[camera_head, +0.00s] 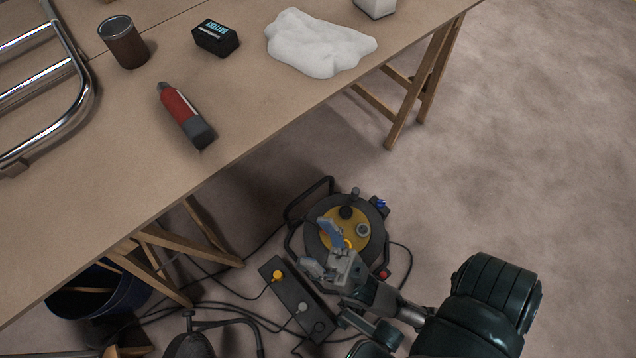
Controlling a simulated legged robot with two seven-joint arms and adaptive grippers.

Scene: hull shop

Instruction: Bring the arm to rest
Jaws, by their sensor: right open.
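My right arm comes in from the lower right. Its gripper (325,248) is open and empty, held out in front of the table's near edge. In the picture it overlaps the cable reel (323,215) on the floor, and the floor shows around it. My left gripper does not show.
The wooden trestle table (110,200) fills the upper left. On it are a red and black tool (186,115), a dark cup (123,43), a black battery box (215,38), a white cloth (318,43) and a chrome rack (75,85). A power strip (297,300) and cables lie below.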

